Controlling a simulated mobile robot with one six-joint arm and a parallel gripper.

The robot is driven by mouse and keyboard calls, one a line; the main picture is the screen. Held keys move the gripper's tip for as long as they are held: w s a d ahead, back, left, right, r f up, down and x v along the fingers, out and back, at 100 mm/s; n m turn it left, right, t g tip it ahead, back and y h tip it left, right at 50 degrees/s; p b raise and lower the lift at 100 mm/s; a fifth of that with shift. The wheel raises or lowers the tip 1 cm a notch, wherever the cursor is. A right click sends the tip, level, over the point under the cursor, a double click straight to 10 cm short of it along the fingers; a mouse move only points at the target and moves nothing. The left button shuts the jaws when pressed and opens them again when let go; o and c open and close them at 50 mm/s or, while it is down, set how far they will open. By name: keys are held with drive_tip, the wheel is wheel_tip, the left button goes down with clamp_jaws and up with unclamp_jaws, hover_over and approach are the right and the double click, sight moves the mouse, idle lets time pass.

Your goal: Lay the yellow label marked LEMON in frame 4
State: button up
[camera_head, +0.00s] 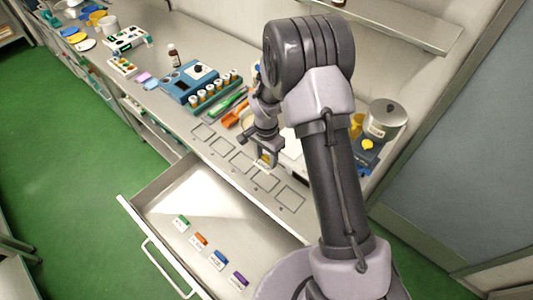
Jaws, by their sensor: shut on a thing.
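My gripper (266,162) hangs over the counter's front strip, pointing down, and is shut on a small piece with yellow showing at the fingertips, the yellow label (267,158). Its LEMON marking cannot be read, and the fingers partly hide it. A row of several square outlined frames runs along the counter edge. The fourth frame from the left (265,180) is empty, just below my gripper in the picture. The gap between label and counter cannot be judged. The frame numbers are too small to read.
The open drawer (160,195) holds green (181,223), orange (198,241), blue (219,260) and purple (239,280) labels. Behind the frames stand a blue device (190,80), a rack of vials (215,92) and an orange scoop (236,117). A metal pot (386,118) stands right.

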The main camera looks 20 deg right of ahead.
sight(266, 162)
wheel_tip(266, 162, down, 9)
drive_tip(key=b, duration=0.4)
drive_tip(key=shift+r, duration=0.1)
drive_tip(key=shift+f+b, duration=0.5)
drive_tip(key=shift+b, duration=0.25)
drive_tip(key=shift+b, duration=0.5)
drive_tip(key=shift+f+b, duration=0.4)
drive_tip(key=shift+b, duration=0.4)
idle(0.7)
drive_tip(key=o, duration=1.9)
drive_tip(key=shift+r+p, duration=2)
drive_tip(key=shift+r, duration=1.6)
drive_tip(key=shift+f, duration=0.1)
